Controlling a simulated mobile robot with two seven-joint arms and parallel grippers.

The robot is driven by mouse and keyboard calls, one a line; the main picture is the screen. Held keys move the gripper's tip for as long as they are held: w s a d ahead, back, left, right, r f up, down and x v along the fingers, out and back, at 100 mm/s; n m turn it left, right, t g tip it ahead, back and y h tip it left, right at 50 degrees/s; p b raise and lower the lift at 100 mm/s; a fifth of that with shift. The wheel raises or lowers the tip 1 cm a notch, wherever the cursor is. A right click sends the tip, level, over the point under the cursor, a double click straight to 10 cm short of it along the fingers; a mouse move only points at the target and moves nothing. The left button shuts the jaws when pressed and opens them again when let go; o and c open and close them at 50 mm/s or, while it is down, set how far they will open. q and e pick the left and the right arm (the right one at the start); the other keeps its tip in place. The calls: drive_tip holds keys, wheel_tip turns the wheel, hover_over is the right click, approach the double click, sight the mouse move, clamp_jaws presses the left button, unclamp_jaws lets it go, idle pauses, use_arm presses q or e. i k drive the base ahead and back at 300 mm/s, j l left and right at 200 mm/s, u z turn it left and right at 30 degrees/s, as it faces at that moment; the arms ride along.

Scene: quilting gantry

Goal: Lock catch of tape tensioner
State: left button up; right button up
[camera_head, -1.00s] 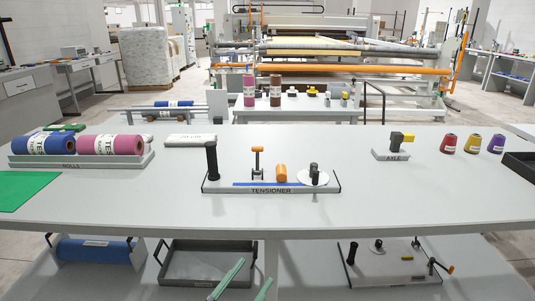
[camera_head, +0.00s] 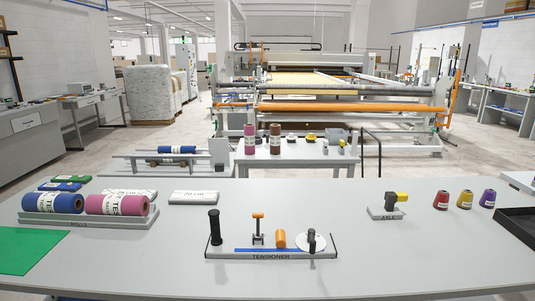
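The tape tensioner (camera_head: 270,256) stands at the front middle of the white table, its label facing me. On its base are a black upright post (camera_head: 214,228) at the left, a small upright lever with an orange top (camera_head: 258,229), an orange roller (camera_head: 280,239), and a white disc with a black knob (camera_head: 311,241) at the right. A blue tape strip (camera_head: 268,250) runs along the base. Which of these parts is the catch, and whether it is locked, I cannot tell. Neither of my grippers shows now.
The table (camera_head: 380,260) is clear around the tensioner. A rack with blue and pink rolls (camera_head: 60,220) stands at the left beside a green mat (camera_head: 32,250). An axle block (camera_head: 388,211), several thread cones (camera_head: 465,199) and a black tray (camera_head: 519,225) are at the right.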

sight(257, 216)
drive_tip(key=u, duration=0.5)
drive_tip(key=k+l+u, duration=0.1)
drive_tip(key=l+u, duration=0.3)
drive_tip(key=k+l+u, duration=0.2)
drive_tip(key=l+u, duration=0.2)
drive_tip(key=k+l+u, duration=0.15)
drive_tip(key=l, duration=0.25)
drive_tip(key=k+l+u, duration=0.15)
drive_tip(key=k+l, duration=0.75)
drive_tip(key=l, duration=0.15)
